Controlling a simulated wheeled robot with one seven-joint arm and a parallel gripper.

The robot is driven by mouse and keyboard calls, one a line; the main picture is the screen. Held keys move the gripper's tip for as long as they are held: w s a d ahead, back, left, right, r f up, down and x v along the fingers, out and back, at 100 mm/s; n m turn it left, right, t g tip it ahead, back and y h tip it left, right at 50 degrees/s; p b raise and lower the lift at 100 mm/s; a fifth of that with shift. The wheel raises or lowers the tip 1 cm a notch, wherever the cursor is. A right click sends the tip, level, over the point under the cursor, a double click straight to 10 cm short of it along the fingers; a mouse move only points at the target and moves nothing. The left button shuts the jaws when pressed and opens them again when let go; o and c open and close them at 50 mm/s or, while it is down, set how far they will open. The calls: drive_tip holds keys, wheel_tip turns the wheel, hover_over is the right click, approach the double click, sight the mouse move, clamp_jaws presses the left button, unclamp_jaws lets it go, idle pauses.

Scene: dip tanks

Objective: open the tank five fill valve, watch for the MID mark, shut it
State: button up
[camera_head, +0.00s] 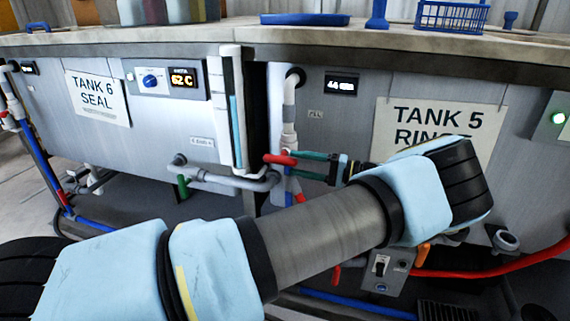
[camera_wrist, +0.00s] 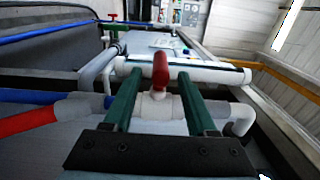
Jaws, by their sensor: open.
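The tank 5 front (camera_head: 330,115) carries a sign (camera_head: 435,120) reading "TANK 5 RIN…", partly hidden by my arm. A small lit display (camera_head: 341,85) sits left of the sign; its digits are hard to read. A red valve handle (camera_head: 278,159) is on the pipework at the tank's left edge. My gripper (camera_head: 297,165) is open, its teal fingers reaching to the handle. In the wrist view the red handle (camera_wrist: 160,68) stands between the two fingers of my gripper (camera_wrist: 158,88), with gaps on both sides. A sight tube (camera_head: 238,110) holds blue liquid; its marks are unreadable.
Tank 6 (camera_head: 50,110), signed "TANK 6 SEAL", stands left with a knob and display (camera_head: 183,78). A green-handled valve (camera_head: 182,186) hangs below it. Grey pipes (camera_head: 225,180) run close under my gripper. A switch box (camera_head: 382,268) and red hose (camera_head: 475,273) are low right.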

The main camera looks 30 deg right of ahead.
drive_tip(key=shift+b+v, duration=0.3)
drive_tip(key=shift+v, duration=2.2)
drive_tip(key=shift+s, duration=0.1)
